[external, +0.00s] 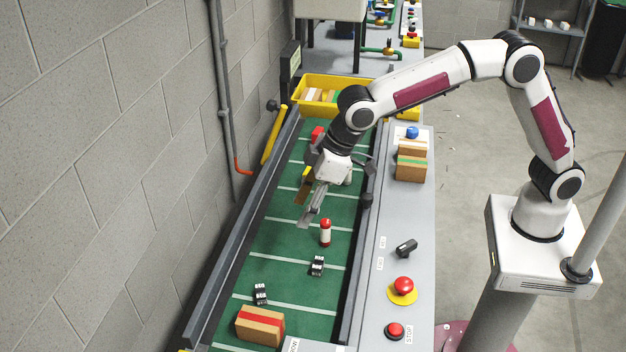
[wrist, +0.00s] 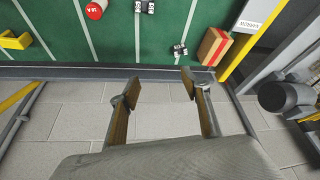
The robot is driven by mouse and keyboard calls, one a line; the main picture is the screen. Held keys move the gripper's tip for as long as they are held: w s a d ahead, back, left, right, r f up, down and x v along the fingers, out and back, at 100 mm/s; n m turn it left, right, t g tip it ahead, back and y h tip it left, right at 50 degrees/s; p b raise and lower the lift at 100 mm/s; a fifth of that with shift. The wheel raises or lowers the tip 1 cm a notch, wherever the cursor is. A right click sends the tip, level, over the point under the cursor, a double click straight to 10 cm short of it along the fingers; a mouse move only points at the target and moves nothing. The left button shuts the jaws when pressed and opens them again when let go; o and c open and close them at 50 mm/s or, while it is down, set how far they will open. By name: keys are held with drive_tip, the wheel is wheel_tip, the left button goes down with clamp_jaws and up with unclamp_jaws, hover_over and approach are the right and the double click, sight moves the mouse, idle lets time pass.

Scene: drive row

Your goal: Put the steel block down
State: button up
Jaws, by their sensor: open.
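I cannot make out a steel block in either view. My gripper (external: 308,206) hangs over the green conveyor belt (external: 285,250) in the external view, tilted down. In the wrist view my gripper (wrist: 160,88) has its two fingers wide apart, with nothing between them. Grey blockwork shows through the gap, and the belt's edge rail (wrist: 100,73) runs just beyond the fingertips. In the external view the gripper body hides part of the belt behind it.
On the belt are a red-and-white cylinder (external: 325,233), two small black parts (external: 317,265) (external: 260,294), a red-striped carton (external: 260,326) and a yellow piece (wrist: 15,40). A yellow bin (external: 330,88) stands at the far end. The side ledge holds cartons (external: 411,168) and red buttons (external: 403,285).

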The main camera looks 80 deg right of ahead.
drive_tip(key=s+d+r+m, duration=0.1)
drive_tip(key=s+d+r, duration=0.5)
drive_tip(key=s+d, duration=0.25)
drive_tip(key=s+d+r+m, duration=0.1)
drive_tip(key=s+d+r, duration=0.5)
drive_tip(key=s, duration=0.4)
drive_tip(key=s+d+f, duration=0.1)
drive_tip(key=s+d, duration=0.2)
drive_tip(key=s, duration=0.4)
drive_tip(key=s+d+f+m+h, duration=0.1)
drive_tip(key=s+d+f, duration=0.1)
drive_tip(key=s, duration=0.5)
drive_tip(key=s+d+f+t, duration=0.1)
drive_tip(key=s+d+f, duration=0.1)
drive_tip(key=s, duration=0.5)
drive_tip(key=shift+d+m, duration=0.3)
drive_tip(key=shift+d, duration=0.55)
drive_tip(key=shift+o, duration=0.4)
